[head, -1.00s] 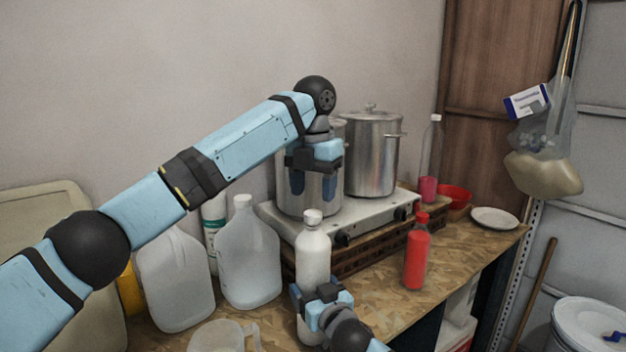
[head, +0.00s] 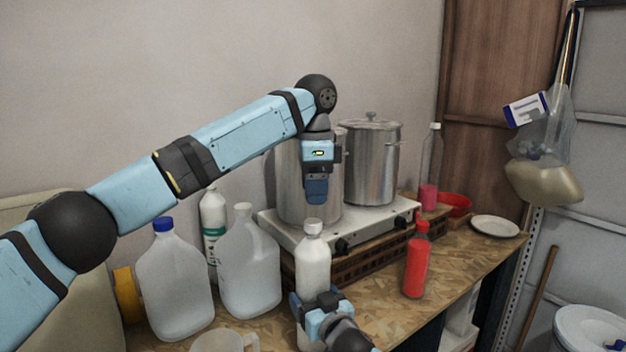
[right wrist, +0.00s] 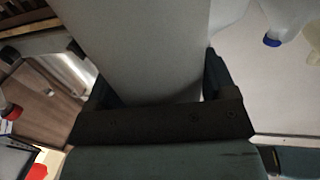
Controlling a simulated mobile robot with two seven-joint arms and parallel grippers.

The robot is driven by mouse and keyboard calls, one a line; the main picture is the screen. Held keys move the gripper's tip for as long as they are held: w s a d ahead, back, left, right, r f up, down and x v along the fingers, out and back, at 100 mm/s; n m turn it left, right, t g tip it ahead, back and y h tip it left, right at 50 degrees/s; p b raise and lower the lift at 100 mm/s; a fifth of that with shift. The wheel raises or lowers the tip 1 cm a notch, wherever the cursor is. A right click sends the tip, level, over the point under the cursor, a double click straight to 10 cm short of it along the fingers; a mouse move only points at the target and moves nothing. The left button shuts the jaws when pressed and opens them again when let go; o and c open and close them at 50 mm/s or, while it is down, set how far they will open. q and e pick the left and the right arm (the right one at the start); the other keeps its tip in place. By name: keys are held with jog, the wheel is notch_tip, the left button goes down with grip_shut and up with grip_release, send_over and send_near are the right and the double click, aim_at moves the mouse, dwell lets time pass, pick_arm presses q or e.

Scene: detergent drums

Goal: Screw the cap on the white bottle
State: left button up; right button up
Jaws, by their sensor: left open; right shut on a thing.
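The white bottle (head: 314,264) stands upright at the front of the counter, with a white cap (head: 313,228) on its top. How tightly the cap sits cannot be told. My right gripper (head: 318,302) is shut around the lower body of the bottle. In the right wrist view the bottle (right wrist: 140,45) fills the space between the fingers. My left gripper (head: 316,190) is above the bottle, pointing down, with its fingertips a little higher than the cap and apart from it. It is open and empty, seen edge-on in the head view.
Two steel pots (head: 371,165) stand on a white gas stove (head: 375,222) behind. Translucent jugs (head: 250,262) stand left of the bottle, a clear pitcher (head: 226,341) in front of them. A red bottle (head: 416,262) stands to the right, with bare counter between.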

aim_at(313, 221)
pick_arm(q)
jog(key=n, duration=0.4)
jog(key=shift+r+n, duration=0.15)
jog(key=shift+n, duration=0.15)
jog(key=n, duration=0.4)
jog(key=shift+r, duration=0.2)
jog(key=n, duration=0.6)
jog(key=shift+r, duration=0.2)
jog(key=n, duration=0.4)
jog(key=shift+a+r+n, duration=0.1)
jog(key=shift+n, duration=0.3)
jog(key=shift+f, duration=4)
jog(key=shift+c, duration=0.5)
